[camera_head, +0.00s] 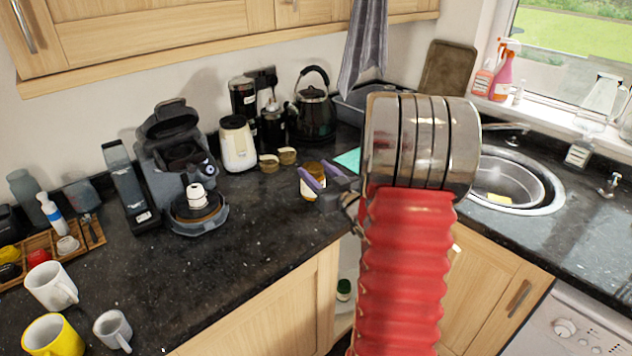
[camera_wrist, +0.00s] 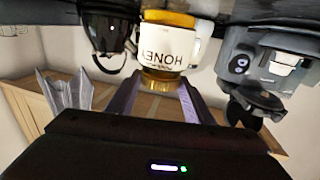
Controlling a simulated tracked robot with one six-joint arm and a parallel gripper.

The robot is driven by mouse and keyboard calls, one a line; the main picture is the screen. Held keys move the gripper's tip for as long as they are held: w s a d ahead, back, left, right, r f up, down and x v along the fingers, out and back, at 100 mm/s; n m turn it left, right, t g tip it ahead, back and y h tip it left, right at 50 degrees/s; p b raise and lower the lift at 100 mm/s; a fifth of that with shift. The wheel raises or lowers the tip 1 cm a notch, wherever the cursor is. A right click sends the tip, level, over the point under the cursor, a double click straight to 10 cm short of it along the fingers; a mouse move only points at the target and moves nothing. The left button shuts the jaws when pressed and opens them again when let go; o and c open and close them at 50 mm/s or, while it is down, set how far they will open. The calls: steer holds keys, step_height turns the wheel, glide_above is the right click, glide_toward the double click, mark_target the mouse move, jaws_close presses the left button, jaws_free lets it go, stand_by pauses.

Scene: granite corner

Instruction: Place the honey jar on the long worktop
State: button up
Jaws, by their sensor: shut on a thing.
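The honey jar (camera_head: 313,186) is amber with a white label. In the wrist view the honey jar (camera_wrist: 168,45) appears upside down, with "HONEY" on its label. My gripper (camera_head: 312,172) is shut on it, with one purple finger on each side; the fingers also show in the wrist view (camera_wrist: 160,82). My arm hides part of the worktop to the right.
A coffee machine (camera_head: 180,165), a cream canister (camera_head: 238,145), two small brown cups (camera_head: 278,158) and a black kettle (camera_head: 314,110) stand behind and left of the jar. Mugs (camera_head: 52,286) stand at the front left. The sink (camera_head: 505,182) is at right. The worktop's middle is clear.

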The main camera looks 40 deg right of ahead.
steer(key=shift+f, duration=1.5)
steer(key=o, duration=1.5)
steer(key=shift+f, duration=0.15)
steer(key=shift+s, duration=0.1)
steer(key=s, duration=0.4)
steer(key=s+a, duration=0.1)
steer(key=s, duration=0.2)
steer(key=s+a, duration=0.1)
steer(key=s, duration=0.3)
steer(key=shift+s, duration=0.35)
steer(key=shift+w, duration=0.1)
